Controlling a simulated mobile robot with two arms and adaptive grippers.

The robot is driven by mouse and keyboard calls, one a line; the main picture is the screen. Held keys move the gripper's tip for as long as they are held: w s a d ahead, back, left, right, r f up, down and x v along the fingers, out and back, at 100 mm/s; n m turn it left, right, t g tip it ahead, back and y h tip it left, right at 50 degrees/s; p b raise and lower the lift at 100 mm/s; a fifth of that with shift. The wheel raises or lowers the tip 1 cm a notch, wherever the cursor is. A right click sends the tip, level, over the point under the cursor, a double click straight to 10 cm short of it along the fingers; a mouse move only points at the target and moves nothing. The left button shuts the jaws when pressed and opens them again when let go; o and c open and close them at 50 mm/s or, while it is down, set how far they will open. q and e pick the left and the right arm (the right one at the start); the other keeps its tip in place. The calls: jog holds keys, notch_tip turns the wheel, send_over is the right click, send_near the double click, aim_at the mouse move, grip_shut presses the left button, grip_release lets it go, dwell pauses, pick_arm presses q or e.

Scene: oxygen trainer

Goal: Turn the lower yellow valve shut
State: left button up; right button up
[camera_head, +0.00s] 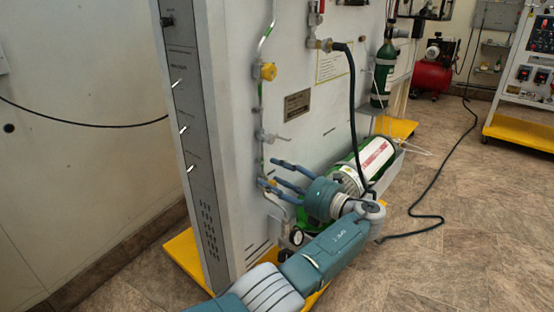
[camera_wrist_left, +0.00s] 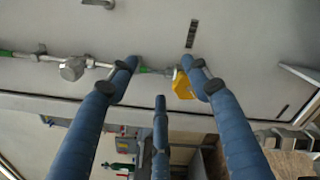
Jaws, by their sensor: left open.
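The lower yellow valve (camera_wrist_left: 182,85) shows in the left wrist view as a small yellow handle on a thin pipe. It lies close to the tip of the right-hand finger, on its inner side. In the head view it is largely hidden by my fingers. My left gripper (camera_head: 273,174) is open, its blue fingers spread at the panel near the foot of the pipe. In the wrist view the spread fingertips (camera_wrist_left: 160,72) straddle the pipe; I cannot tell if any touches the valve. My right gripper is not in view.
An upper yellow valve (camera_head: 268,71) and a grey valve (camera_head: 270,137) sit higher on the panel (camera_head: 225,90). A green cylinder (camera_head: 376,152) lies right of my gripper, and a black hose (camera_head: 352,110) hangs in front of it. Open floor (camera_head: 450,250) lies to the right.

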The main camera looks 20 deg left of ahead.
pick_arm(q)
notch_tip(320, 180, up, 7)
jog(key=shift+w, duration=0.1)
dwell(0.3)
